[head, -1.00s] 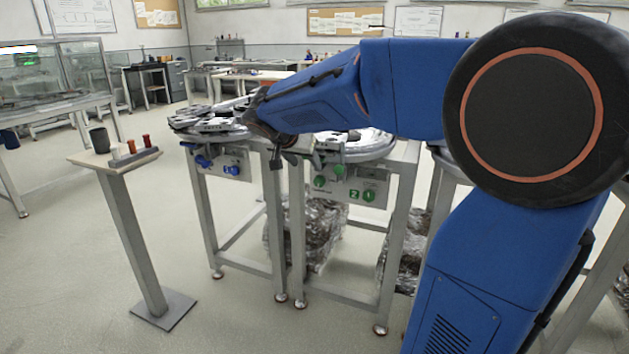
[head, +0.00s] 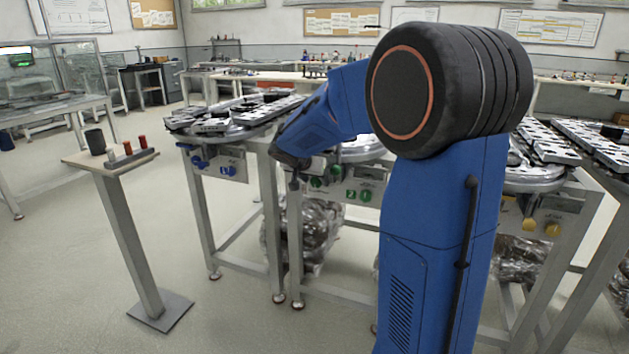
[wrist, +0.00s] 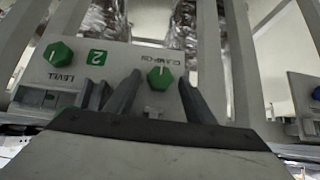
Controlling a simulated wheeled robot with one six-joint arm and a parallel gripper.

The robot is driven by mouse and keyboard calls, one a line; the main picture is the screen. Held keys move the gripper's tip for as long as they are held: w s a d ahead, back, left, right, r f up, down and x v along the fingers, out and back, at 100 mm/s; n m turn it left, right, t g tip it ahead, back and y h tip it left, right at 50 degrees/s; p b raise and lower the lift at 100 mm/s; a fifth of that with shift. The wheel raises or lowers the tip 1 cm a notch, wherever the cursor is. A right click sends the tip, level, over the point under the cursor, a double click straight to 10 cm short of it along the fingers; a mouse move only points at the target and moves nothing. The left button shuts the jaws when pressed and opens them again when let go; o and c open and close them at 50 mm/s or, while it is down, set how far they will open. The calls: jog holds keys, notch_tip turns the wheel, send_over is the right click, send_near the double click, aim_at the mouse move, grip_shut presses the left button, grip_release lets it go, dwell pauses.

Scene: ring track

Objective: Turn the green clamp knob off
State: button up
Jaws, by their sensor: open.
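The green clamp knob (wrist: 160,77) is on a light grey panel, upside down in the wrist view, beside a label that appears to begin with CLAMP. A pale line marks its face. My gripper (wrist: 160,84) is open, with one dark finger on each side of the knob in the picture. I cannot tell whether either finger touches it. A second green knob (wrist: 59,53), by the label LEVEL, is to the left, with a green number 2 plate (wrist: 97,57) between. In the head view, the panel's clamp knob (head: 316,182) is just below my wrist.
The station with blue knobs (head: 228,171) stands to the left, and one with yellow knobs (head: 540,227) to the right. A small pedestal table (head: 85,163) holds a dark cup and small pegs. Open floor lies between it and the stations.

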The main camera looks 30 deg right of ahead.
jog(key=c, duration=1.1)
jog(key=shift+o, duration=0.2)
jog(key=g, duration=0.1)
jog(key=n+h, duration=0.1)
jog(key=g+h, duration=0.1)
jog(key=shift+w+a+f+n+g, duration=0.2)
jog(key=shift+w+a+n+g, duration=0.1)
jog(key=shift+n, duration=0.1)
jog(key=h, duration=0.1)
jog(key=n+g+h, duration=0.1)
jog(key=n+g, duration=0.1)
jog(key=shift+w+a+f+h, duration=0.15)
jog(key=shift+w+f+h, duration=0.1)
jog(key=shift+h, duration=0.15)
jog(key=n+g+h, duration=0.2)
jog(key=shift+w+a+f+h, duration=0.1)
jog(key=shift+f+h, duration=0.15)
jog(key=shift+h, duration=0.15)
jog(key=shift+f+n+g+h, duration=0.15)
jog(key=shift+n+g+h, duration=0.15)
jog(key=shift+n+h, duration=0.45)
jog(key=shift+f+n+g+h, duration=0.15)
jog(key=shift+n+g+h, duration=0.15)
jog(key=shift+n+h, duration=0.45)
